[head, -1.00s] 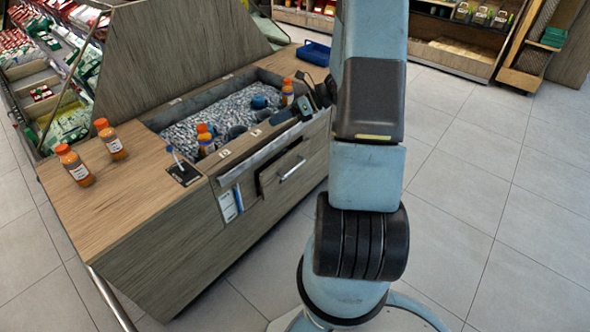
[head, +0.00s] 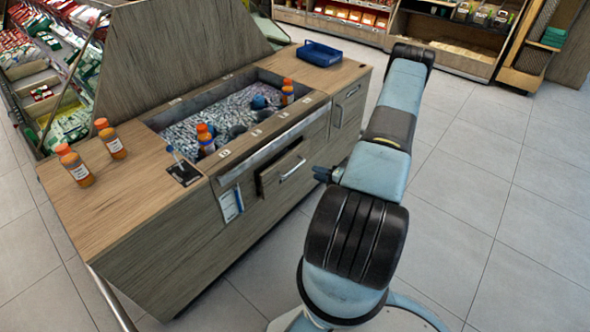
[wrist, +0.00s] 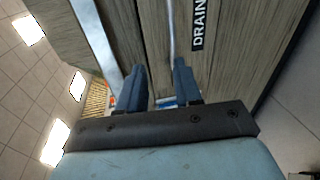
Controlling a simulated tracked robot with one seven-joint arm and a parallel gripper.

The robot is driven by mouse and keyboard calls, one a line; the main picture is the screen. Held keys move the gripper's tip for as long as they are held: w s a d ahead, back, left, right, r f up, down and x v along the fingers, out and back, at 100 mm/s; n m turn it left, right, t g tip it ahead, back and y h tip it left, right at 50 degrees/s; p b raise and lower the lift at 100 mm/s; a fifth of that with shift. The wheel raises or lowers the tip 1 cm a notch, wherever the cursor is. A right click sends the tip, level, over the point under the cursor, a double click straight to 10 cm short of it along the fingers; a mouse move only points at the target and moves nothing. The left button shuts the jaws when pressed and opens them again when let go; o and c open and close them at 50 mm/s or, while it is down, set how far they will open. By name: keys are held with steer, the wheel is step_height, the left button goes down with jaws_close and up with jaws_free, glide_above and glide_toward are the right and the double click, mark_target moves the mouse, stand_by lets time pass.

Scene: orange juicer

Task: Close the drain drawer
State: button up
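The drain drawer (head: 283,178) is in the wooden counter's front in the head view, with a bar handle. Its front stands slightly out, with a dark gap along its edge. In the wrist view, a wooden front bears a black DRAIN label (wrist: 203,22) beside a metal bar handle (wrist: 172,28). My gripper (wrist: 160,85) is open, its two blue fingers apart with nothing held between them. In the head view my gripper (head: 323,174) is low in front of the counter, right of the drawer. Contact with the drawer cannot be told.
The wooden counter (head: 150,240) has a sunken basin (head: 200,130) on top. Orange juice bottles (head: 112,140) and a blue tray (head: 320,54) stand on it. Another handled front (head: 348,98) is at its right end. Tiled floor (head: 480,200) is clear to the right.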

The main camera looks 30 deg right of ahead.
mark_target(296, 167)
steer(key=shift+m+h, duration=0.4)
steer(key=shift+m, duration=0.2)
steer(key=x, duration=0.4)
steer(key=f+x, duration=0.1)
steer(key=x, duration=0.3)
steer(key=f+x, duration=0.1)
steer(key=x, duration=0.4)
steer(key=shift+d+f, duration=0.1)
steer(key=shift+d, duration=0.05)
steer(key=shift+c, duration=0.4)
steer(key=shift+s, duration=0.1)
jaws_close()
